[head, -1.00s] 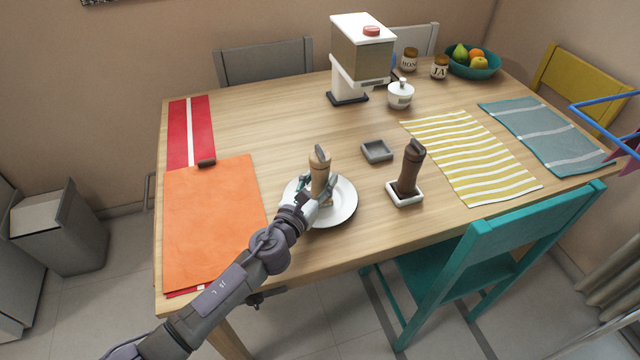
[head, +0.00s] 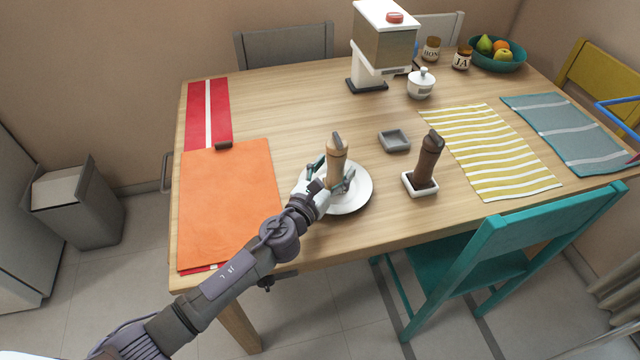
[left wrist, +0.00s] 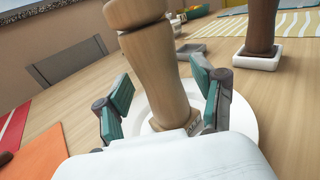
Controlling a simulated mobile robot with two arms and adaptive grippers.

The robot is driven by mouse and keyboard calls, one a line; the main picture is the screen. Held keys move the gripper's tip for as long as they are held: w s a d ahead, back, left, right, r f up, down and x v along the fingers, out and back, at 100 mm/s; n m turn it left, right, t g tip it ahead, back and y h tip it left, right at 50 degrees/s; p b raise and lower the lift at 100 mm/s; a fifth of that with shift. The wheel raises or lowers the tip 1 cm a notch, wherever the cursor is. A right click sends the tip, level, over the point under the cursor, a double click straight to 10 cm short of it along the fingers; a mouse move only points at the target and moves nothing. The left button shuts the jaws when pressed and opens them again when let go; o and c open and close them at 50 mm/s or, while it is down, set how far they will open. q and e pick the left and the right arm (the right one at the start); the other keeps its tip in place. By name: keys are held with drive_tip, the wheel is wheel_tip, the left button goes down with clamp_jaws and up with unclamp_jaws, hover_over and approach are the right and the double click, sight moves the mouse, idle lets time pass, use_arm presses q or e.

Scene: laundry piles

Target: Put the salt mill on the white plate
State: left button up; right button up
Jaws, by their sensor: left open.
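The light wooden mill (head: 337,158), which I take as the salt mill, stands upright on the white plate (head: 358,194). In the left wrist view the mill (left wrist: 158,75) fills the middle, its base over the plate (left wrist: 243,122). My left gripper (head: 333,178) is open, with one finger on each side of the mill's body. In the left wrist view a gap shows between the mill and each finger of the gripper (left wrist: 170,92). A dark brown mill (head: 428,160) stands in a small white square dish (head: 420,190) to the right. My right gripper is out of view.
A grey square dish (head: 394,141) lies behind the plate. An orange clipboard (head: 228,205) is to the left, a yellow striped cloth (head: 490,150) to the right. A dispenser (head: 382,45) and a lidded white pot (head: 421,84) stand at the back.

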use_arm(q)
drive_tip(key=v, duration=1.1)
